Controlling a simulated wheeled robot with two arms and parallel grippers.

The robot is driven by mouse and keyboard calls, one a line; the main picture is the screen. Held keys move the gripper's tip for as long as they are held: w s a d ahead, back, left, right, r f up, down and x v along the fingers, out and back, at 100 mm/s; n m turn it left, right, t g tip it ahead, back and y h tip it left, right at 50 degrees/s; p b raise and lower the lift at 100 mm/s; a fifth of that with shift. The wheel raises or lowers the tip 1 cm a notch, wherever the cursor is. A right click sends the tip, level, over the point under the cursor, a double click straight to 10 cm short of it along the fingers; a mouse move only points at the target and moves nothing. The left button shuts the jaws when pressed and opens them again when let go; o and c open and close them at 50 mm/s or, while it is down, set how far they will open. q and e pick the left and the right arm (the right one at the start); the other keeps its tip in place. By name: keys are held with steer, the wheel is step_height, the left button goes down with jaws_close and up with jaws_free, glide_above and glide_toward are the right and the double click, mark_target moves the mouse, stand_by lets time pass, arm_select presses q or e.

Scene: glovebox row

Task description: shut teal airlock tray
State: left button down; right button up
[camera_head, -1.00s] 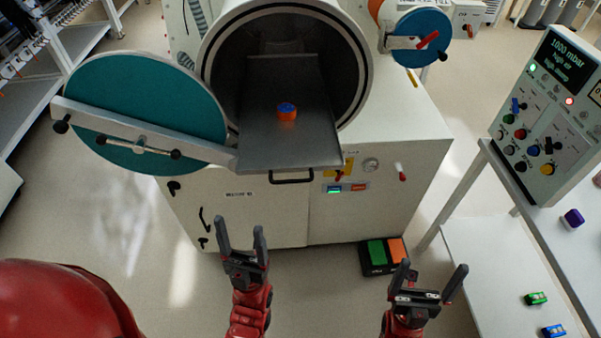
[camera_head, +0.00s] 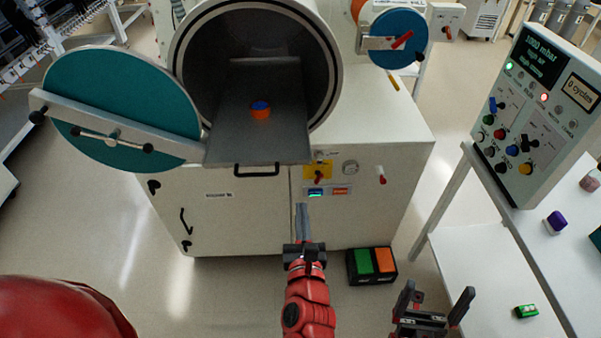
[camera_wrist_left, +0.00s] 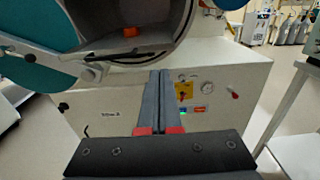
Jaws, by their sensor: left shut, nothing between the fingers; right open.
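The grey airlock tray (camera_head: 235,143) is slid out of the open round chamber, with a black handle (camera_head: 257,169) on its front edge. An orange and blue round piece (camera_head: 260,110) sits on it. The teal door (camera_head: 120,108) is swung open to the left. My left gripper (camera_head: 302,208) is shut and empty, in front of the cabinet, right of and below the handle. In the left wrist view its fingers (camera_wrist_left: 158,82) point toward the chamber, and the orange piece (camera_wrist_left: 130,32) shows beyond. My right gripper (camera_head: 436,302) is open and empty at the bottom right.
A second, blue round door (camera_head: 398,38) is at the upper right. A control panel (camera_head: 537,110) stands on the right bench. A pedal box (camera_head: 371,264) with green and orange pads is on the floor. The floor left of the cabinet is clear.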

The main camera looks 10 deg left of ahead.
arm_select(q)
steer(key=p, duration=0.3)
glide_toward(298, 162)
steer(key=p+x, duration=0.2)
steer(key=x, duration=0.3)
steer(key=shift+w+a+p, duration=0.15)
steer(key=shift+w+p, duration=0.2)
steer(key=shift+w+f, duration=0.1)
steer(key=shift+w, duration=0.45)
steer(key=shift+a, duration=0.1)
